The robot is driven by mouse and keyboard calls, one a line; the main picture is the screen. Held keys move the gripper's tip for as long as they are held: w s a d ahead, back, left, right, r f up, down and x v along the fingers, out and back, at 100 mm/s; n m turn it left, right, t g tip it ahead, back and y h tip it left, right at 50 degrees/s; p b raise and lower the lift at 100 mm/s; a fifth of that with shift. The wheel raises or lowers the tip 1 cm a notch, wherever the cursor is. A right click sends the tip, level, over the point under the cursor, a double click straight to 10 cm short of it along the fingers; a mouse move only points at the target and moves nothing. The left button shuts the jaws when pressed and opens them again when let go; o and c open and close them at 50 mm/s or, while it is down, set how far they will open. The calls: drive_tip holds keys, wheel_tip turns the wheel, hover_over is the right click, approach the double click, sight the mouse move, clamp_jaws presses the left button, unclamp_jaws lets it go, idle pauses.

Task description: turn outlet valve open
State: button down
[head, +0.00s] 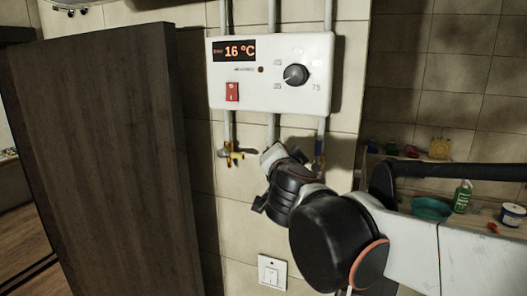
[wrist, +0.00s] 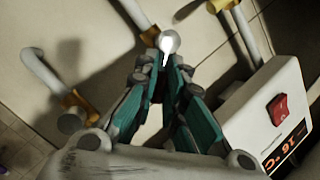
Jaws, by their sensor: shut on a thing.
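A white water heater box (head: 270,72) hangs on the tiled wall with pipes below it. A yellow valve (head: 230,154) sits under its left pipe. Another valve (head: 320,146), with some blue, sits under the right pipe, partly behind my arm. My gripper (head: 270,156) is at the middle, below the box, its fingertips hardly visible in the head view. In the wrist view my gripper (wrist: 166,64) has its teal-padded fingers closed in on a pale valve handle (wrist: 168,44) beside a yellow fitting (wrist: 150,35). I cannot tell from markings which valve is the outlet.
A dark wooden panel (head: 105,150) stands close on the left. A wall switch (head: 272,271) is below. A shelf on the right holds a green bottle (head: 462,196), a teal bowl (head: 431,209) and a jar (head: 511,215). Another pipe fitting (wrist: 75,108) lies left of my fingers.

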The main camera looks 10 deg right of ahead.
drive_tip(key=n+g, duration=0.1)
drive_tip(key=n, duration=0.1)
drive_tip(key=w+a+n+g+h, duration=0.1)
drive_tip(key=n, duration=0.1)
drive_tip(key=a+n+g+h+p, duration=0.1)
drive_tip(key=n+g, duration=0.1)
drive_tip(key=n, duration=0.1)
drive_tip(key=shift+w+a+r, duration=0.2)
drive_tip(key=shift+a+r, duration=0.05)
drive_tip(key=shift+r, duration=0.1)
idle(0.6)
drive_tip(key=c, duration=1.7)
unclamp_jaws()
drive_tip(key=shift+w+a, duration=0.1)
drive_tip(key=shift+w, duration=0.1)
drive_tip(key=shift+r, duration=0.1)
drive_tip(key=v, duration=1.2)
drive_tip(key=shift+w+a, duration=0.1)
